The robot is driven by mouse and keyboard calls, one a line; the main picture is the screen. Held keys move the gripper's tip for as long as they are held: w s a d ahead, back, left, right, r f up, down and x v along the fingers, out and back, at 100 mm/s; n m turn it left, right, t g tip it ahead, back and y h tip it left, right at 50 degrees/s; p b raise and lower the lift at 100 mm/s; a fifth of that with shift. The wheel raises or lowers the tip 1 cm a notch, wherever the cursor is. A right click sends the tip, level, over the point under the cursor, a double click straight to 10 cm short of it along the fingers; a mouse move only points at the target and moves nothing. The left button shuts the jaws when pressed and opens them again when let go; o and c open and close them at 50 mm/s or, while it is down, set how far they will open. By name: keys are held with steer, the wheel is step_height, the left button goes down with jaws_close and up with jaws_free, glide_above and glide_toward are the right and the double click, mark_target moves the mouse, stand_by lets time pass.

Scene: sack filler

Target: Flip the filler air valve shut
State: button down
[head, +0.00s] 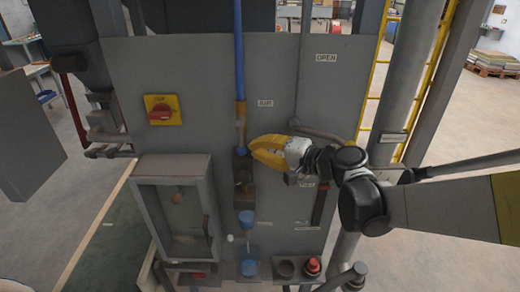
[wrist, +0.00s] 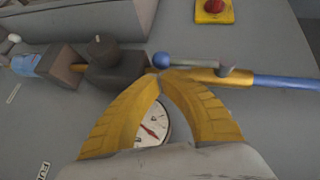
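The air valve (wrist: 218,76) is a brass body in line with the blue air pipe (wrist: 285,83). Its thin lever (wrist: 190,65) lies along the pipe and ends in a blue ball knob (wrist: 162,60). In the head view the brass fitting (head: 241,108) is below the blue pipe, beside the AIR label. My gripper (head: 253,150) has yellow fingers pointing left at the panel, just below that fitting. In the wrist view my gripper's fingertips (wrist: 160,75) meet beside the ball knob, with nothing seen between them. I cannot tell whether they touch the knob.
A black regulator block (wrist: 118,65) sits beside the knob. A dial gauge (wrist: 153,130) shows behind my fingers. A yellow plate with a red switch (head: 160,110) is on the left of the panel. A grey box (head: 175,205) stands out at lower left. A grey pipe (head: 302,70) runs at right.

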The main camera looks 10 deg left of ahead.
mark_target(240, 153)
steer(key=shift+s+a+f+b, duration=0.2)
steer(key=shift+a+f+b, duration=0.15)
steer(key=shift+a, duration=0.3)
stand_by(0.4)
steer(key=shift+s+a+f+b, duration=0.15)
steer(key=shift+a+b, duration=0.2)
steer(key=shift+a, duration=0.25)
steer(key=shift+s+a+b, duration=0.25)
steer(key=shift+a+b, duration=0.25)
steer(key=shift+a, duration=0.3)
steer(key=shift+s+a+b, duration=0.2)
steer(key=shift+a+b, duration=0.3)
steer(key=shift+a, duration=0.3)
steer(key=s+a+r+m+t+y+b, duration=0.1)
steer(key=a+r+m+t+y+b, duration=0.2)
steer(key=a+r+m+y+b, duration=0.2)
steer(key=shift+s+a+r+y, duration=0.2)
steer(key=shift+a+r+y, duration=0.1)
steer(key=shift+a, duration=0.3)
steer(key=shift+f, duration=0.1)
